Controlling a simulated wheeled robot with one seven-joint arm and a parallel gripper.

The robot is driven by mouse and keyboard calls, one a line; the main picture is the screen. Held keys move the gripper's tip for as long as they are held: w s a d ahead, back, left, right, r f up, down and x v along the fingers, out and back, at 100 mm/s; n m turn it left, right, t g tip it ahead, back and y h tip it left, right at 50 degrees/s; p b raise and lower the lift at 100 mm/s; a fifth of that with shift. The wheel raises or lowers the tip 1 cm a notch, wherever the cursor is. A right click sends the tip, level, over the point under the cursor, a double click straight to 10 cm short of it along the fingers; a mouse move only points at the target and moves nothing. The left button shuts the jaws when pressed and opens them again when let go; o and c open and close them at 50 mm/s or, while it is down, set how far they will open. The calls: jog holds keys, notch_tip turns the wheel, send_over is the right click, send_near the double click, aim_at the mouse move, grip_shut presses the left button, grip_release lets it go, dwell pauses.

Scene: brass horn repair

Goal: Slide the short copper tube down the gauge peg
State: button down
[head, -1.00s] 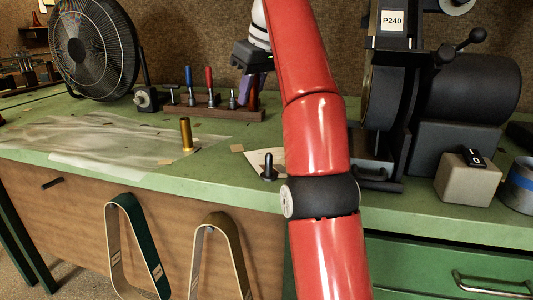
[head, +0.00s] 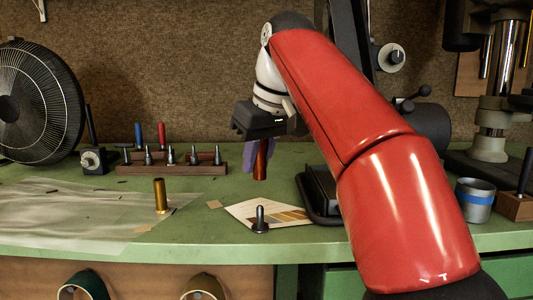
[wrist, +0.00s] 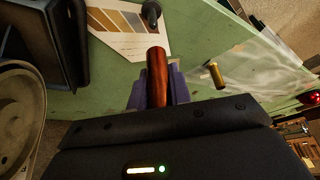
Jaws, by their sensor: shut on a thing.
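The short copper tube (head: 261,165) is held upright between the purple fingers of my gripper (head: 258,152), with its lower end showing below them. The tube (wrist: 157,68) also shows in the wrist view, its free end pointing toward the gauge peg. The gauge peg (head: 260,219) is a dark, round-tipped pin on a round foot, standing on the bench nearer the head camera than the tube. In the wrist view the peg (wrist: 151,13) is at the top edge, apart from the tube. No tube is on the peg.
A brass tube (head: 160,196) stands left of the peg. A colour-striped card (head: 243,212) lies by the peg. A wooden rack (head: 195,163) of small tools and a fan (head: 25,105) are behind left.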

dwell(0.3)
jog(key=b, duration=0.3)
send_over(258, 207)
jog(key=shift+w+f, duration=0.25)
jog(key=shift+f, duration=0.85)
jog(key=shift+w+f, duration=0.2)
jog(key=shift+f, duration=0.9)
jog(key=shift+f+b, duration=1.95)
jog(key=shift+f, duration=0.8)
jog(key=c, duration=1.2)
grip_release()
jog(key=p+v, duration=0.3)
jog(key=v, duration=0.4)
jog(key=shift+r, duration=0.4)
